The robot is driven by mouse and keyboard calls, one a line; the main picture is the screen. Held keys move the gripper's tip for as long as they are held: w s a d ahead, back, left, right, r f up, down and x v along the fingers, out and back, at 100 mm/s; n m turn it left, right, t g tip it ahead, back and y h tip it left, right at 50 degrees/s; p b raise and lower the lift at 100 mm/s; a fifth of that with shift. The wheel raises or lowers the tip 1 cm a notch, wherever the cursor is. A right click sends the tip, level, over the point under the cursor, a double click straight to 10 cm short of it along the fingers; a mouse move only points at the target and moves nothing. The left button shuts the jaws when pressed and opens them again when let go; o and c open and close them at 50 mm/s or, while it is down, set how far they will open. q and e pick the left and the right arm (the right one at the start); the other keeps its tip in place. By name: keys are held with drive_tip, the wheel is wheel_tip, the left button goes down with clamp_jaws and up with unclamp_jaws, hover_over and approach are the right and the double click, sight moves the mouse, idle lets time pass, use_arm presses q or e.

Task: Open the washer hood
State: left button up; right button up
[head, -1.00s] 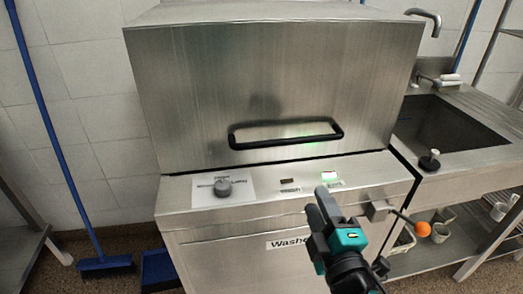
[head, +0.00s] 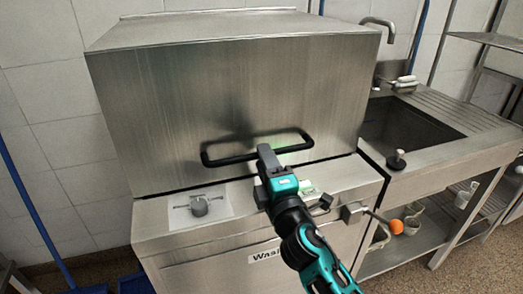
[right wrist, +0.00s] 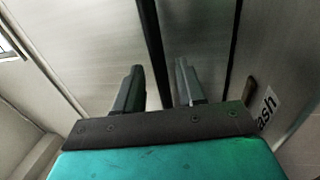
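The washer hood (head: 230,95) is a big brushed-steel box, down on the washer body (head: 150,235). A black bar handle (head: 228,160) runs across its lower front. My right gripper (head: 267,155) is at the right half of the handle in the head view and hides part of it. In the right wrist view my right gripper's two fingers (right wrist: 158,88) are apart, and the black handle (right wrist: 150,40) shows in the gap between them. I cannot tell how deep the bar sits between the fingers. My left gripper is not in view.
A control ledge with a knob (head: 199,206) lies below the hood. A blue broom (head: 35,215) leans at the left.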

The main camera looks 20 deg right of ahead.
drive_tip(key=shift+w+r, duration=0.2)
drive_tip(key=shift+w, duration=1.05)
drive_tip(key=shift+c, duration=0.2)
clamp_jaws()
